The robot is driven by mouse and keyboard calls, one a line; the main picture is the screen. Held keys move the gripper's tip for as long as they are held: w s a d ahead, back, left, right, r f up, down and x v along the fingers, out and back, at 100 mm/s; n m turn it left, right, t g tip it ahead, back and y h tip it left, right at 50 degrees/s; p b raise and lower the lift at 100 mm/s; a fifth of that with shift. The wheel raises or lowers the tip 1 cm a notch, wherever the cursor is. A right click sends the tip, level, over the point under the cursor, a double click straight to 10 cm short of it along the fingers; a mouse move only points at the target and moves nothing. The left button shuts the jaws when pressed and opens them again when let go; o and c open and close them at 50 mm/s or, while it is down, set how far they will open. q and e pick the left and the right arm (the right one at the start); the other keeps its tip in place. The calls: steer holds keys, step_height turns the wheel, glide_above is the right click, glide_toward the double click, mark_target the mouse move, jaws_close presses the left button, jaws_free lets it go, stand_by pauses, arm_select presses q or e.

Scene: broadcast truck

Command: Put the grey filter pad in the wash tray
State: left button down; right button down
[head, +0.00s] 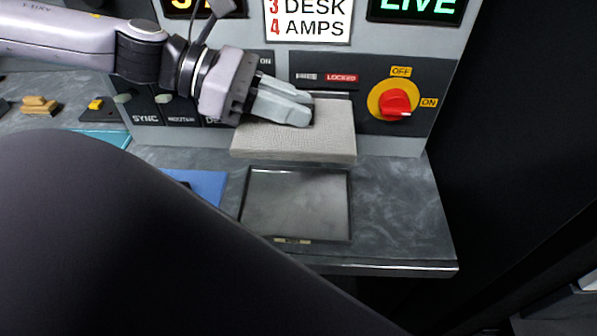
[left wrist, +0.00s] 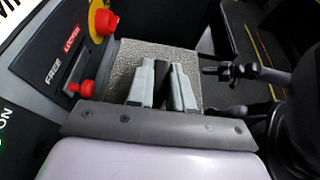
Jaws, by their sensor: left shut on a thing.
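The grey filter pad (head: 295,143) is a flat, textured slab in front of the panel, below the locked label. It also shows in the left wrist view (left wrist: 130,62), behind my fingers. My left gripper (head: 298,108) is shut on the pad from above; the fingers (left wrist: 163,88) hide the exact grip. The wash tray (head: 349,205) is a shallow, dark-rimmed tray on the counter, just below the pad in the head view. It looks empty. My right gripper is not in view.
A red rotary switch (head: 397,103) on a yellow disc is on the panel right of the pad. A blue mat (head: 205,186) lies left of the tray. The grey counter (head: 400,205) is clear to the tray's right, up to its edge.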

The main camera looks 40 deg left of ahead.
arm_select(q)
step_height(320, 180, down, 13)
steer(key=b, duration=0.3)
steer(key=shift+b, duration=0.4)
steer(key=shift+f+b, duration=1.1)
steer(key=shift+f, duration=0.55)
steer(key=shift+f+b, duration=0.3)
steer(key=shift+f, duration=0.25)
